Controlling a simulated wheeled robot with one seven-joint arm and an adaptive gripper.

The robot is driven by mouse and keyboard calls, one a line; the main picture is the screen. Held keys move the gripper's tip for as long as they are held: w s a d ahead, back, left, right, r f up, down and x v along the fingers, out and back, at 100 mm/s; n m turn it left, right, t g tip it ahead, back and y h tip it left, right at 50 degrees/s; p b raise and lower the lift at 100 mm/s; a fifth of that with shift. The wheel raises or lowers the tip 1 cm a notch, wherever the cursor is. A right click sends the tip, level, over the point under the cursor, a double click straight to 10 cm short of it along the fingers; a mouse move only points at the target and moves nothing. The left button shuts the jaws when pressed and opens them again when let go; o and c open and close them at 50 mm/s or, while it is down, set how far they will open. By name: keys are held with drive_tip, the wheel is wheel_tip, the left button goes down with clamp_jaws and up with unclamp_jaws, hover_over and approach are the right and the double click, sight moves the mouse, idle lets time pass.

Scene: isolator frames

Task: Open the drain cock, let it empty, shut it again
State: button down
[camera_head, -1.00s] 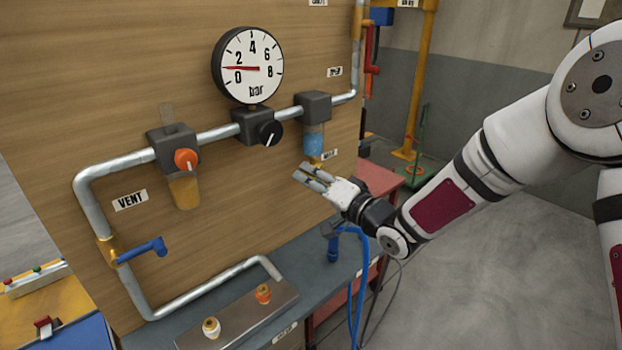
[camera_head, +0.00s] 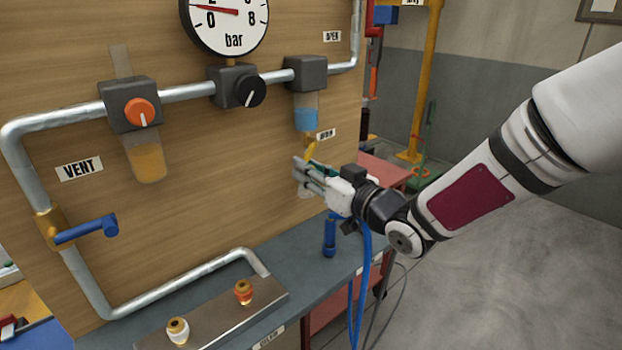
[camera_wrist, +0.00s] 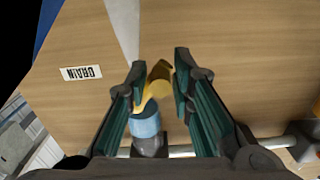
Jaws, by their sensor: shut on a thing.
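The drain cock is a small yellow fitting (camera_head: 311,149) under a clear bowl with blue liquid (camera_head: 306,119). In the wrist view the yellow cock (camera_wrist: 158,82) lies between my two green-lined fingers, with the blue bowl (camera_wrist: 146,124) beside it. My gripper (camera_head: 299,171) is just below the bowl in the head view, its fingers pointing left toward the board. It also shows in the wrist view (camera_wrist: 159,62), shut on the yellow cock. The fingers partly hide the cock, so its exact turn is unclear. A DRAIN label (camera_wrist: 83,72) is beside it.
A pressure gauge (camera_head: 227,18) is above a black knob (camera_head: 250,91). An orange knob (camera_head: 139,112) sits over an amber bowl (camera_head: 147,163). A blue vent lever (camera_head: 87,229) is at left. The bench (camera_head: 300,262) is below.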

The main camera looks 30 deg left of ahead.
drive_tip(key=n+b, duration=0.2)
drive_tip(key=b, duration=0.1)
drive_tip(key=w+n+b, duration=0.1)
drive_tip(key=n+b, duration=0.2)
drive_tip(key=w+d+n+b, duration=0.1)
drive_tip(key=n+b, duration=0.1)
drive_tip(key=b, duration=0.1)
drive_tip(key=shift+w+f+n+b, duration=0.25)
drive_tip(key=shift+f+n+b, duration=0.05)
drive_tip(key=shift+f, duration=0.05)
drive_tip(key=c, duration=1.6)
unclamp_jaws()
drive_tip(key=shift+o, duration=0.2)
drive_tip(key=shift+w, duration=0.1)
drive_tip(key=shift+d+f, duration=0.1)
drive_tip(key=shift+d, duration=0.05)
